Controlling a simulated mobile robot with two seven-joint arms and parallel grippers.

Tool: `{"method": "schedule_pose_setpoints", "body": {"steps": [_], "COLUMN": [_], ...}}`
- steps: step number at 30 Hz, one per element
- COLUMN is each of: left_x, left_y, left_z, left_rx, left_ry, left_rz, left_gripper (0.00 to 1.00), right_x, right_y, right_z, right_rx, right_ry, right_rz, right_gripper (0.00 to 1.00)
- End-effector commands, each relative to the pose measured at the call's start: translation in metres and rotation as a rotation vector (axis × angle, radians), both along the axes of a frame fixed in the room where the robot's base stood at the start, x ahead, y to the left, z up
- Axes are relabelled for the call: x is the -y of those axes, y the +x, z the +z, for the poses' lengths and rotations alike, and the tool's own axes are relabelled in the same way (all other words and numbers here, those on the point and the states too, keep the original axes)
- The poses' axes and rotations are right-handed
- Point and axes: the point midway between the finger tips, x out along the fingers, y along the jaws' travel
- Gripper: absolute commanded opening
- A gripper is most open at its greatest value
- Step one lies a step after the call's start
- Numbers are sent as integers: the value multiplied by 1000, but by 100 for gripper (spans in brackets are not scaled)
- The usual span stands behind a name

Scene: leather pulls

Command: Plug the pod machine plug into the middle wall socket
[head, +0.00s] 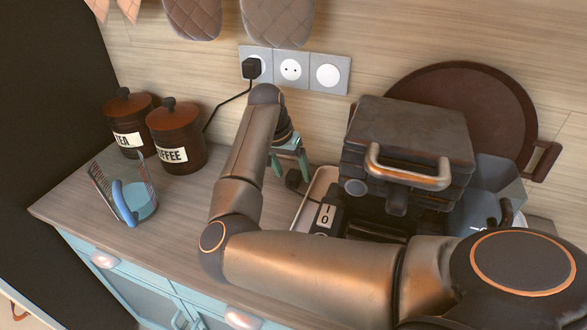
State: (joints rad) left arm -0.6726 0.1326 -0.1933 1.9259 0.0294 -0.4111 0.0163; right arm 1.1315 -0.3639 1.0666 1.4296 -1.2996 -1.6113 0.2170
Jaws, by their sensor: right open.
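The middle wall socket (291,69) is in a row of three on the wall, and nothing is plugged into it. A small dark piece that looks like a plug (293,179) lies on the counter beside a pale tray, with a dark cord running right from it. I cannot tell for sure that it is the pod machine's plug. My right gripper (291,164) is open, its green fingers pointing down just above and beside this dark piece. My arm hides part of the counter. My left gripper is out of view.
A black plug (252,68) fills the left socket; the right socket (329,74) is free. Tea (127,139) and coffee (176,156) canisters and a glass jug (126,190) stand left. A dark press (408,140), a switch box (325,214) and a round tray (480,90) crowd the right.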

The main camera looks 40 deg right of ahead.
Motion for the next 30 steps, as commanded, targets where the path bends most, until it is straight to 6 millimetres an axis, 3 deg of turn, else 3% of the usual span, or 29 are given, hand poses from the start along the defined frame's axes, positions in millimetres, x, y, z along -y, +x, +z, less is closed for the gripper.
{"method": "schedule_pose_setpoints", "body": {"steps": [7, 27, 30], "left_x": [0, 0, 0], "left_y": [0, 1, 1], "left_z": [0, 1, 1], "left_rx": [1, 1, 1], "left_ry": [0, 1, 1], "left_rz": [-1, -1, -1], "left_gripper": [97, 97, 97], "right_x": [0, 0, 0], "right_y": [0, 0, 0], "right_z": [0, 1, 1], "right_rx": [0, 0, 0], "right_ry": [0, -1, -1], "right_rz": [0, 0, 0], "right_gripper": [81, 5, 0]}}
